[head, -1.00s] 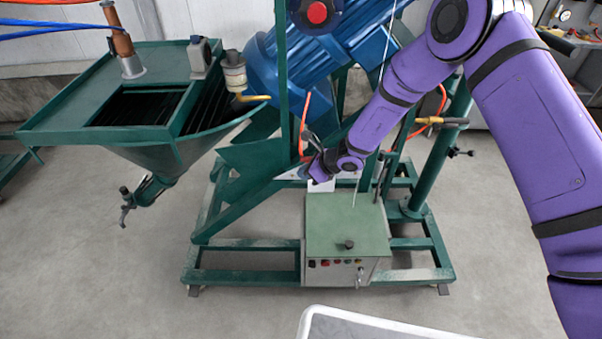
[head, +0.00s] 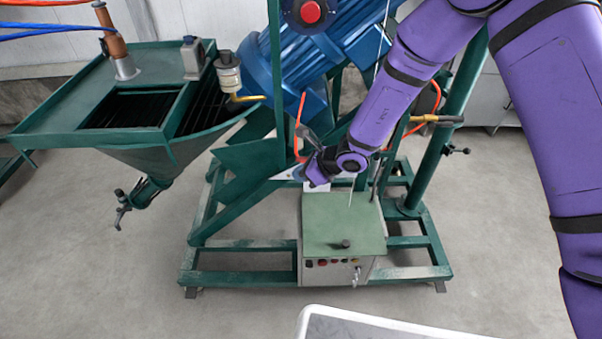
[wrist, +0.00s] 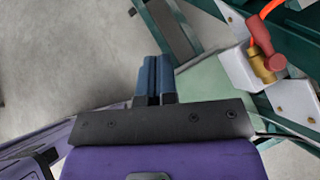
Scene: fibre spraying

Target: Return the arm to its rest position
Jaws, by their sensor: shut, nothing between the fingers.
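My purple arm (head: 390,100) reaches in from the upper right of the head view, bent at the elbow, with its wrist in front of the green machine frame. My gripper (wrist: 155,72) shows in the wrist view with its two blue-grey fingers closed together and nothing between them. In the head view the gripper is small and partly hidden by the wrist, so its fingers are hard to make out.
A green-topped control box (head: 345,226) stands below my wrist. A red-handled brass valve (wrist: 266,58) is right of the fingers. The blue motor (head: 335,50) is behind my arm, the hopper (head: 75,70) at left. A pale-rimmed tray (head: 350,315) is at the bottom. Floor is open at left.

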